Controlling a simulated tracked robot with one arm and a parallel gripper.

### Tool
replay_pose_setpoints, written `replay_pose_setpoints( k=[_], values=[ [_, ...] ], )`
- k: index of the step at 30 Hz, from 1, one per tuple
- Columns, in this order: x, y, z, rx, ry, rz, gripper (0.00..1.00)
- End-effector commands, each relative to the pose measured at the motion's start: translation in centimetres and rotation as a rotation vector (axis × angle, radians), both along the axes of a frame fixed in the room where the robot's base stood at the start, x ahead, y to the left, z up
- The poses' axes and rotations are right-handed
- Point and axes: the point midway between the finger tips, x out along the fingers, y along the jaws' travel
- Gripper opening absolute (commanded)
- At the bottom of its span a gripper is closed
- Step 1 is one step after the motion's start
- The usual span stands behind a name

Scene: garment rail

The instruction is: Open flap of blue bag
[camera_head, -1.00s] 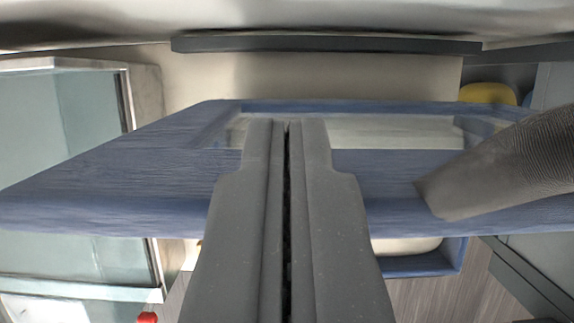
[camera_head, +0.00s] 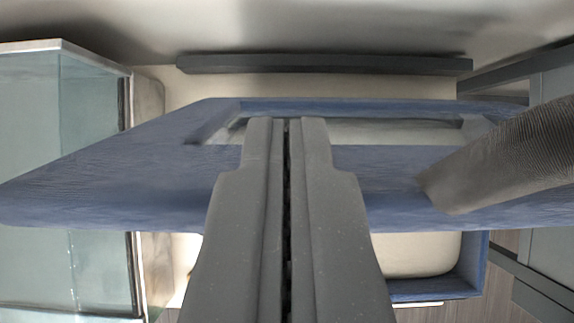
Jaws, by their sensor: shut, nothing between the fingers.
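The blue bag's flap (camera_head: 120,180) spans the middle of the view as a wide blue textured panel with a rectangular, light-coloured window framed in blue. My gripper (camera_head: 287,122) is shut and empty. Below the flap, part of a blue-edged body (camera_head: 474,270) with a cream inside shows to the right of my fingers. The middle of the flap is hidden behind my fingers.
A dark ribbed cylinder (camera_head: 510,155) crosses the flap's right side. A glass-fronted cabinet (camera_head: 65,180) stands at the left. A dark horizontal bar (camera_head: 325,64) runs along the top against a pale surface. Wood-like floor (camera_head: 430,313) shows at the bottom.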

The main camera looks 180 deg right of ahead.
Motion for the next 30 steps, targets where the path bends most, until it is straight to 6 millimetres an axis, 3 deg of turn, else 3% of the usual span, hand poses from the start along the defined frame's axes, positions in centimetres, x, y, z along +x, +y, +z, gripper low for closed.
replay_pose_setpoints(
  k=[9,30],
  values=[
    [-2.1,-0.1,-0.7,0.001,-0.072,0.0,0.0],
    [-2.7,-0.1,0.3,0.001,-0.085,-0.002,0.0]
  ],
)
